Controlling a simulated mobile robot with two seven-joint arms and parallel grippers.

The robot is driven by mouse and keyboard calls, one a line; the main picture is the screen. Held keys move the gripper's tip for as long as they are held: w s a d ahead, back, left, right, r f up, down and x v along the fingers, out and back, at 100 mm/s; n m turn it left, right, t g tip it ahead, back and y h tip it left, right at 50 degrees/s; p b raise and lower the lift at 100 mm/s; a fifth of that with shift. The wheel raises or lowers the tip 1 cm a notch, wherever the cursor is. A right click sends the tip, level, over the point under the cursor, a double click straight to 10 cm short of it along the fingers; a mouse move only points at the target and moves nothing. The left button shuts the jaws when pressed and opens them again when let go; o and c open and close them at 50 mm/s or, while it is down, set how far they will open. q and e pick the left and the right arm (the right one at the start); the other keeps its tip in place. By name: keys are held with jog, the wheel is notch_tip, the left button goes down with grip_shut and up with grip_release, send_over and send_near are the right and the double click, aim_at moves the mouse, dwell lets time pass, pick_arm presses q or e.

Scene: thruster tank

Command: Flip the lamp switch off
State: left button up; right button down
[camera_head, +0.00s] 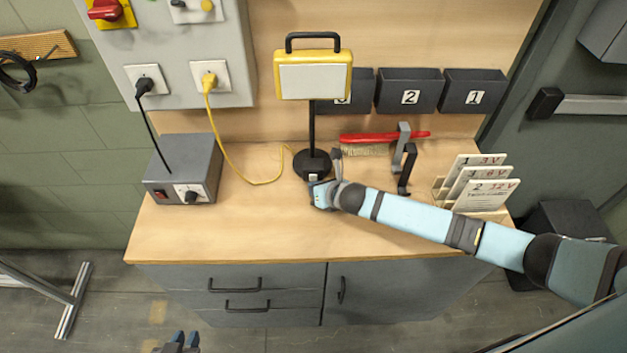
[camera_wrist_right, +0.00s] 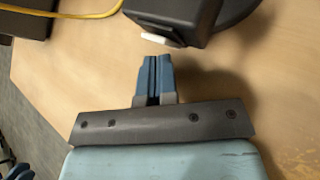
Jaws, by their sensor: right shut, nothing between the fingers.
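The lamp has a yellow-framed white panel (camera_head: 314,81) on a black pole, and a round black base (camera_head: 312,163) on the workbench. Whether the panel is lit is hard to tell. A dark switch housing with a white switch (camera_head: 313,177) sits at the base's front; the white switch (camera_wrist_right: 157,38) also shows in the right wrist view. My right gripper (camera_head: 318,187) is at the front of the lamp base. Its blue fingers (camera_wrist_right: 158,60) are shut and empty, with their tips just short of the switch; contact is not visible. My left gripper (camera_head: 185,339) is low at the bottom edge, fingers apart and empty.
A grey power box (camera_head: 184,170) with a red switch stands left, with a yellow cable (camera_head: 240,172) running towards the lamp. A red-handled brush (camera_head: 385,137), a grey clamp (camera_head: 404,160) and voltage cards (camera_head: 478,185) are on the right. The bench front left is clear.

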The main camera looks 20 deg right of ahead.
jog(key=shift+s, duration=0.15)
jog(key=shift+s+a+r+p, duration=0.1)
jog(key=shift+s+a+p, duration=0.1)
jog(key=shift+s+p, duration=0.35)
jog(key=shift+s+a+r+p, duration=0.15)
jog(key=shift+s+p, duration=0.15)
jog(key=shift+s, duration=0.2)
jog(key=shift+s+a+r+p, duration=0.15)
jog(key=shift+s+p, duration=0.2)
jog(key=shift+s, duration=0.2)
jog(key=shift+s+a+p, duration=0.15)
jog(key=shift+s+p, duration=0.15)
jog(key=shift+s, duration=0.2)
jog(key=shift+s+a+p, duration=0.25)
jog(key=shift+s+p, duration=0.05)
jog(key=shift+s, duration=0.55)
